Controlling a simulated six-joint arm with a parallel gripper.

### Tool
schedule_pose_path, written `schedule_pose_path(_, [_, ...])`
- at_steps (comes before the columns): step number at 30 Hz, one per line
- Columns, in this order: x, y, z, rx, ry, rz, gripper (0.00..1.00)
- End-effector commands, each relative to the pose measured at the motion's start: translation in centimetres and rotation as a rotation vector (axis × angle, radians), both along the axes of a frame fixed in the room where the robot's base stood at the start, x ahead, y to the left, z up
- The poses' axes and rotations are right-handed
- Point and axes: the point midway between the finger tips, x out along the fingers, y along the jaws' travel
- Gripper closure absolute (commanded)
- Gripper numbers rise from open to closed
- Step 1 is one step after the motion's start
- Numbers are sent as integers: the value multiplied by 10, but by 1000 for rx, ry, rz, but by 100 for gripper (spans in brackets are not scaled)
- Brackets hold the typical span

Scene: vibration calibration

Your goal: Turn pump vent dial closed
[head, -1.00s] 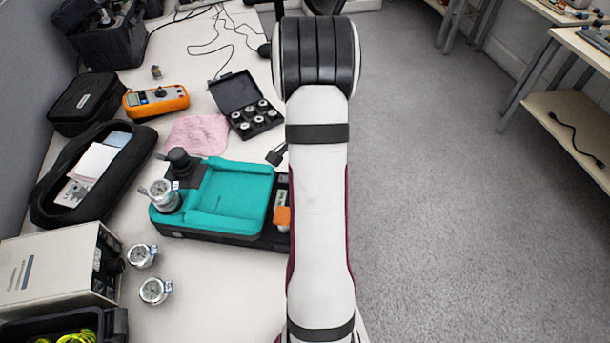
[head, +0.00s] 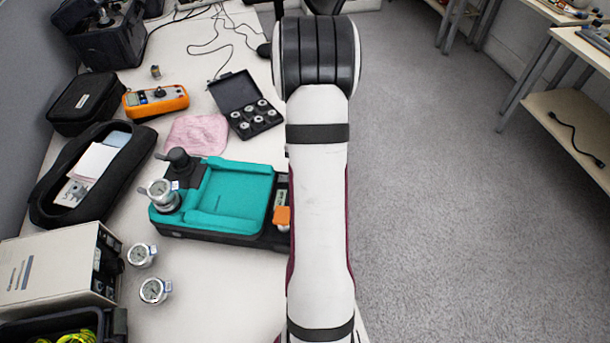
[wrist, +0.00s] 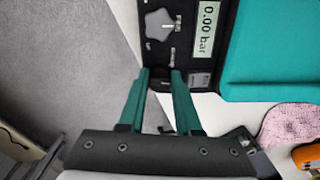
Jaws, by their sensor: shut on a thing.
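The pump is a teal and black unit on the bench; its teal tray (head: 232,200) shows in the head view, and its black control panel with a "0.00 bar" display (wrist: 207,28) shows in the wrist view. A grey star-shaped knob (wrist: 160,25) sits on the panel, ahead of the fingertips. My gripper (wrist: 160,72) has its teal fingers at the panel's near end, shut with a narrow dark part between them. This part looks like the pump's vent dial, but its shape and setting are mostly hidden. In the head view my arm hides the gripper.
Several round gauges stand nearby, one on the pump (head: 163,194) and others on the bench, such as this one (head: 154,290). A pink cloth (head: 197,134), an open black case (head: 245,105) and an orange meter (head: 156,101) lie behind. Open floor is at the right.

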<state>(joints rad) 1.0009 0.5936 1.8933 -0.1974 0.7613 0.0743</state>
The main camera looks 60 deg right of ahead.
Motion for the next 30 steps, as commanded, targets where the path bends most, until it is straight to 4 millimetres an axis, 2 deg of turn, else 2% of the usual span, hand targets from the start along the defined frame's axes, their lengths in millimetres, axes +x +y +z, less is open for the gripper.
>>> schedule_pose_path(18, [-1, -1, 1, -2, -1, 569, 100])
schedule_pose_path(30, [-1, -2, 1, -2, -1, 820, 100])
